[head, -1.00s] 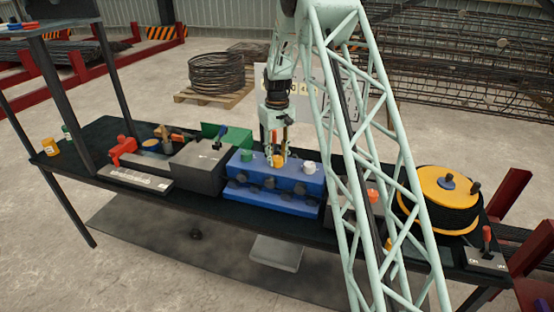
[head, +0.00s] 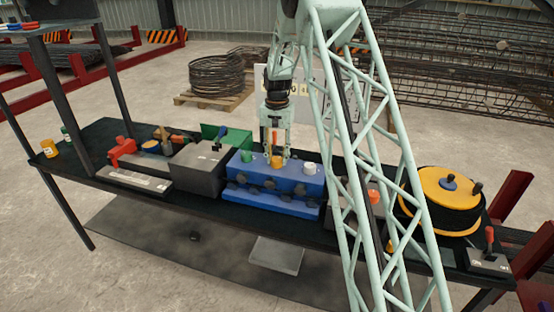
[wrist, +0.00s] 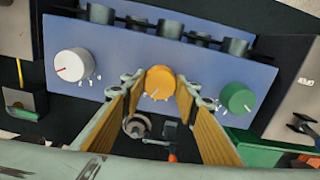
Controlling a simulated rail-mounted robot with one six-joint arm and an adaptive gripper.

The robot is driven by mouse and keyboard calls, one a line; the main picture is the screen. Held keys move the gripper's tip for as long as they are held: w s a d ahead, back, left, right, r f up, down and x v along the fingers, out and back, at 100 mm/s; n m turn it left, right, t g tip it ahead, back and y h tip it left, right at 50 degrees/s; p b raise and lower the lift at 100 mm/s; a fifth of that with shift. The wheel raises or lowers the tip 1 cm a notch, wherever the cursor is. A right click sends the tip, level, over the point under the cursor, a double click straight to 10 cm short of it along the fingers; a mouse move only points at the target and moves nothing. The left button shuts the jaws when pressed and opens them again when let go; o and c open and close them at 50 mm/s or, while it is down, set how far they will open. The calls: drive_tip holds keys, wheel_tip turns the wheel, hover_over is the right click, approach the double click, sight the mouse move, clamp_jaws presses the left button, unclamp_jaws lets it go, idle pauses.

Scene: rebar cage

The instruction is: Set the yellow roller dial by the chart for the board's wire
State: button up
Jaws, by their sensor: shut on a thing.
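The yellow dial (wrist: 160,84) is a round knob with a pale pointer mark, in the middle of the blue roller box (wrist: 200,68). In the head view the yellow dial (head: 276,162) sits on top of the blue box (head: 270,192). My gripper (wrist: 158,90) reaches down from above, its fingers on either side of the yellow dial and shut on it. The white dial (wrist: 73,65) and green dial (wrist: 237,98) stand to either side. The chart board (head: 306,88) is behind the bench, partly hidden by my arm; its writing cannot be read.
A grey box (head: 200,162) and a red tool (head: 122,148) stand left of the blue box. A black cable reel with a yellow top (head: 447,187) stands at the right end of the bench. Black rollers (wrist: 168,28) line the blue box.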

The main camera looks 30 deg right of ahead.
sight(277, 159)
drive_tip(key=shift+m, duration=0.4)
drive_tip(key=o, duration=0.8)
drive_tip(key=shift+o, duration=0.2)
drive_tip(key=shift+r, duration=0.1)
wheel_tip(277, 159, up, 12)
idle(0.5)
idle(0.5)
